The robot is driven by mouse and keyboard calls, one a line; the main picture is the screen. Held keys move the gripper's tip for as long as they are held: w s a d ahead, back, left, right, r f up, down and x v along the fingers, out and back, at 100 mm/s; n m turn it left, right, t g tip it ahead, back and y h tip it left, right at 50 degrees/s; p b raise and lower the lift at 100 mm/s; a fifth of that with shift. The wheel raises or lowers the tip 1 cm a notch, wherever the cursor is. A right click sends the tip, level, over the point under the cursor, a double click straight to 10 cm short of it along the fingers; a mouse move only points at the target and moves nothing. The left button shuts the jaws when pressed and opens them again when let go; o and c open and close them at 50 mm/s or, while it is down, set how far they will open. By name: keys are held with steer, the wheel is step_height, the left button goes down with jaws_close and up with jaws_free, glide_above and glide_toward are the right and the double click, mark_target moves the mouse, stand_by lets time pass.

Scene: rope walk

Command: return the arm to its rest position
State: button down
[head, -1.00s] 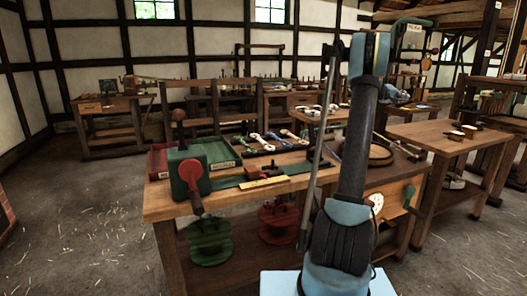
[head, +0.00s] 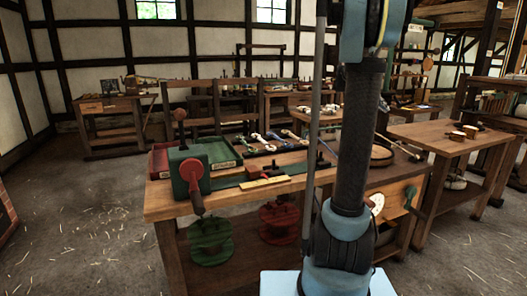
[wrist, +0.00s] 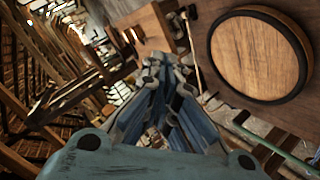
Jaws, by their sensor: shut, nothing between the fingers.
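My gripper (wrist: 165,72) shows in the wrist view with its blue fingers together and nothing between them. It is clear of the things around it. In the head view my arm stands nearly upright in front of the workbench (head: 160,207) and runs out of the top of the picture, so the gripper is not seen there. A round wooden disc with a dark rim (wrist: 258,58) shows at the upper right of the wrist view, apart from the fingers.
The bench carries a green block with a red disc (head: 190,172), several hooks in a dark tray (head: 262,148) and a yellow piece (head: 265,182). A side table (head: 440,140) stands at right. The floor at left is open.

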steer(key=s+a+f+n+y, duration=0.1)
steer(key=s+a+f+y, duration=0.2)
steer(key=s+a+f, duration=0.6)
steer(key=s+a+f+n+g+y, duration=0.1)
steer(key=s+a+f+y, duration=0.3)
steer(key=s+a+f, duration=0.5)
steer(key=s+a+f+n+g+y, duration=0.1)
steer(key=s+a+f+y, duration=0.3)
steer(key=s+a+f, duration=0.6)
steer(key=s+a, duration=0.6)
steer(key=s, duration=0.6)
steer(key=shift+s, duration=0.35)
